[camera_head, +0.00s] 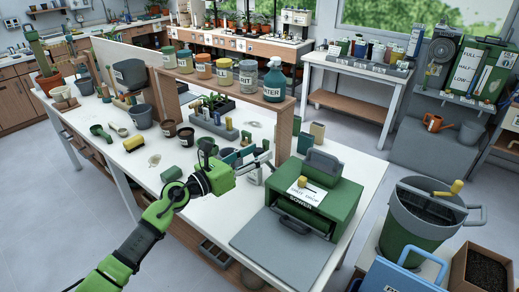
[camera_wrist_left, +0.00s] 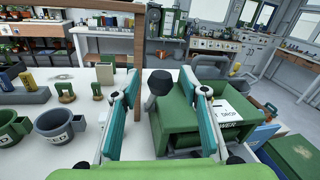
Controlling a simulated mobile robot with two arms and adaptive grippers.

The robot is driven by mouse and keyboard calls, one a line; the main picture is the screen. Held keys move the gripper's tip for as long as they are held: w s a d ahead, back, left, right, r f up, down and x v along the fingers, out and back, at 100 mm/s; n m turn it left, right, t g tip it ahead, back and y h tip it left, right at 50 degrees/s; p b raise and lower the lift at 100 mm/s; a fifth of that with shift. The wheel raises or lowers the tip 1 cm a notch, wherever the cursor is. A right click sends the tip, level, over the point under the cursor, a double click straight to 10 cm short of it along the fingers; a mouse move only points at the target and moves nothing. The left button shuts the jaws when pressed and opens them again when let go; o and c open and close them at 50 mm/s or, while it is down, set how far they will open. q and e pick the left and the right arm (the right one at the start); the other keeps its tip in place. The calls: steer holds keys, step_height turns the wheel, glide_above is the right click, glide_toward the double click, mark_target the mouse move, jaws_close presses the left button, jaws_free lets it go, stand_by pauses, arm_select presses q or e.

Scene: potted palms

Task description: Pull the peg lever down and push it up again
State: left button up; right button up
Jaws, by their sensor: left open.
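A green box machine marked "SOWER" (camera_head: 344,207) stands on the white table, with a white card (camera_head: 306,192) and a small yellow knob (camera_head: 302,182) on top. A dark rounded knob on a stalk (camera_wrist_left: 159,82), which looks like the peg lever, stands at the left side of the machine (camera_wrist_left: 186,118) in the left wrist view. My left gripper (camera_head: 262,160) is open beside the machine's left side. In the left wrist view the knob shows between its two teal fingers (camera_wrist_left: 161,76), apart from both. In the head view the gripper mostly hides the lever. My right gripper is out of view.
A grey flat tray (camera_head: 283,250) lies before the machine. A wooden shelf (camera_head: 245,94) with jars and a teal spray bottle (camera_head: 274,80) stands behind. Dark pots and small wooden-based stamps are to the left. A green bucket (camera_head: 420,230) stands to the right.

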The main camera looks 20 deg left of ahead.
arm_select(q)
steer(key=shift+w+d, duration=0.4)
steer(key=shift+w, duration=0.2)
jaws_close()
steer(key=shift+f, duration=0.1)
